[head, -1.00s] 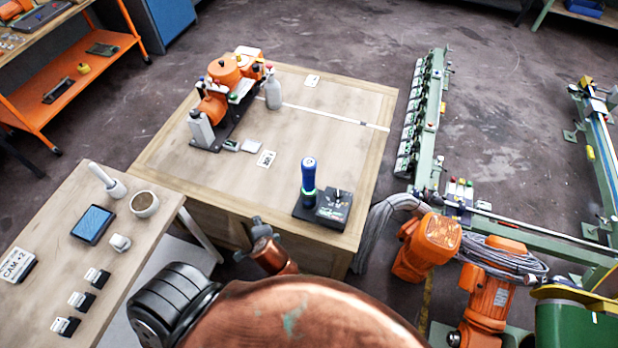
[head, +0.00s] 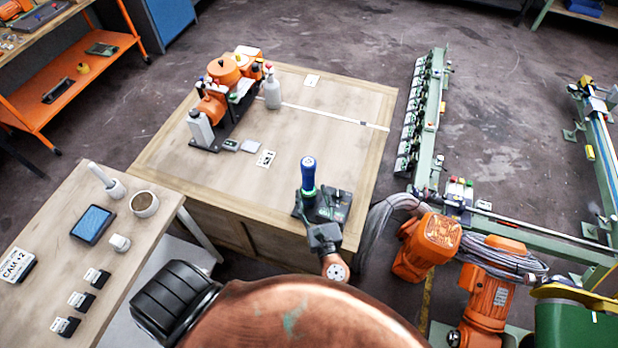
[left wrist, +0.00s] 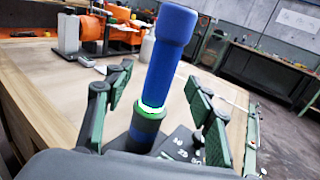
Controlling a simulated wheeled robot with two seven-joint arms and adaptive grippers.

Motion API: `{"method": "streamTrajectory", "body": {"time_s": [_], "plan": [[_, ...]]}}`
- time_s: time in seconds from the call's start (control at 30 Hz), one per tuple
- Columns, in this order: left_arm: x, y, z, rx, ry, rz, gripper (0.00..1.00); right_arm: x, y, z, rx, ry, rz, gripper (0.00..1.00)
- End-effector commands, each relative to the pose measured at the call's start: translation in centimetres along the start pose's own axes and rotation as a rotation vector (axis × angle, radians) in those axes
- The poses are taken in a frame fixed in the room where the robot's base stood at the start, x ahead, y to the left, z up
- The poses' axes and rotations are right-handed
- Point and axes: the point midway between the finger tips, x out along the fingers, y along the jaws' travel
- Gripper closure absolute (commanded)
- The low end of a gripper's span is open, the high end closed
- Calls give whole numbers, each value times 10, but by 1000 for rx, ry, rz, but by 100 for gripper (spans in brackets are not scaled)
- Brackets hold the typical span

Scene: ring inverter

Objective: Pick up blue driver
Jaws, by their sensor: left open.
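The blue driver (head: 308,172) stands upright in its dark base at the front right of the wooden table (head: 338,105). A green ring glows at its lower end in the left wrist view (left wrist: 170,58). My left gripper (head: 312,207) is at the near side of the driver, low by its base. In the left wrist view the gripper's two fingers (left wrist: 160,100) are open, one on each side of the driver, with gaps between them and it. The control box (head: 335,205) beside the driver is partly hidden by the gripper. My right gripper is not in view.
An orange machine (head: 225,80) and a grey bottle (head: 272,92) stand at the table's back left. A side table (head: 75,200) holds a tablet and a cup. Orange robot arms (head: 435,243) and cables lie right of the table. The table's middle is mostly clear.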

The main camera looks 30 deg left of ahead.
Motion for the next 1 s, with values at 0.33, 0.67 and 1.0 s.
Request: {"method": "streamTrajectory", "body": {"time_s": [0.33,0.67,1.0], "plan": [[33,-2,4,-2,-1,2,50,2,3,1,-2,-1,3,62],[71,-5,8,-2,1,3,50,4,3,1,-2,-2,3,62],[71,-5,8,-3,2,3,62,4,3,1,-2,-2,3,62]]}}
